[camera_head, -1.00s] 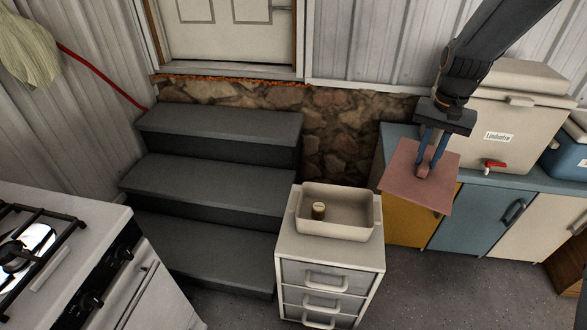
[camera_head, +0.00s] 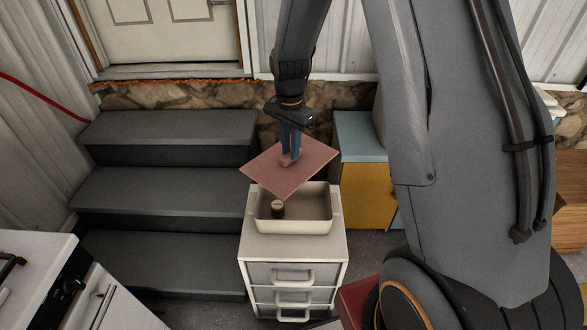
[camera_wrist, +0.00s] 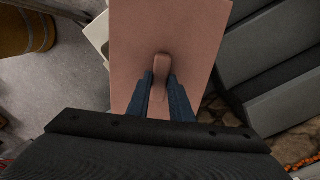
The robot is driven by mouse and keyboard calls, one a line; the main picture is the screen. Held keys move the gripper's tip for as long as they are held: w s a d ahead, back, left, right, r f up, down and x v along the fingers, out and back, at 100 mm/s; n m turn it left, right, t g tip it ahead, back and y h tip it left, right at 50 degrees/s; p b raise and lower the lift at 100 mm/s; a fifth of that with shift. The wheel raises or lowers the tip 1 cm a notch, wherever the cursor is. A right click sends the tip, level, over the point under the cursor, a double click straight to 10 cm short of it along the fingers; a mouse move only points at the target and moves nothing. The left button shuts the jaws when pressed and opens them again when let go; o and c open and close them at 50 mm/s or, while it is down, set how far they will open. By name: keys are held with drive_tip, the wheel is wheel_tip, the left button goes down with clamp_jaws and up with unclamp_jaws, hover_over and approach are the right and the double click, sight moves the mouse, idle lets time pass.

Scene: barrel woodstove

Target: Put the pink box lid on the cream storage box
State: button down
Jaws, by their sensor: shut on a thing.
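The pink box lid (camera_head: 300,172) is a flat square panel with a small raised handle. My gripper (camera_head: 288,160) is shut on that handle and holds the lid in the air. In the wrist view the lid (camera_wrist: 195,45) fills the middle, with my gripper (camera_wrist: 161,85) on its handle. The cream storage box (camera_head: 295,226) stands open on a white drawer unit, with a small dark round object (camera_head: 278,209) inside. The lid is above the box and toward its far side, turned at an angle to it. A pale edge of the box (camera_wrist: 97,35) shows beside the lid in the wrist view.
The white drawer unit (camera_head: 292,250) stands right of the dark grey steps (camera_head: 165,197). A yellow and blue cabinet (camera_head: 367,190) is behind to the right. A white stove (camera_head: 40,262) is at lower left. My arm hides much of the right side.

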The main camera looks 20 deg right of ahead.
sight(293, 165)
drive_tip(key=f+m, duration=0.1)
drive_tip(key=m, duration=0.1)
drive_tip(key=s+f+m, duration=0.1)
drive_tip(key=f+m, duration=0.1)
drive_tip(key=s+f+m+p, duration=0.1)
drive_tip(key=m, duration=0.2)
drive_tip(key=shift+s+f, duration=0.15)
drive_tip(key=shift+f, duration=0.1)
drive_tip(key=f+m, duration=0.1)
drive_tip(key=s+m, duration=0.1)
drive_tip(key=m, duration=0.1)
drive_tip(key=shift+f, duration=0.4)
drive_tip(key=shift+w+p, duration=0.1)
drive_tip(key=shift+p, duration=0.2)
wheel_tip(293, 165, down, 6)
drive_tip(key=b, duration=0.3)
drive_tip(key=shift+f, duration=0.8)
idle(2.5)
drive_tip(key=c, duration=1.2)
unclamp_jaws()
drive_tip(key=shift+r, duration=0.1)
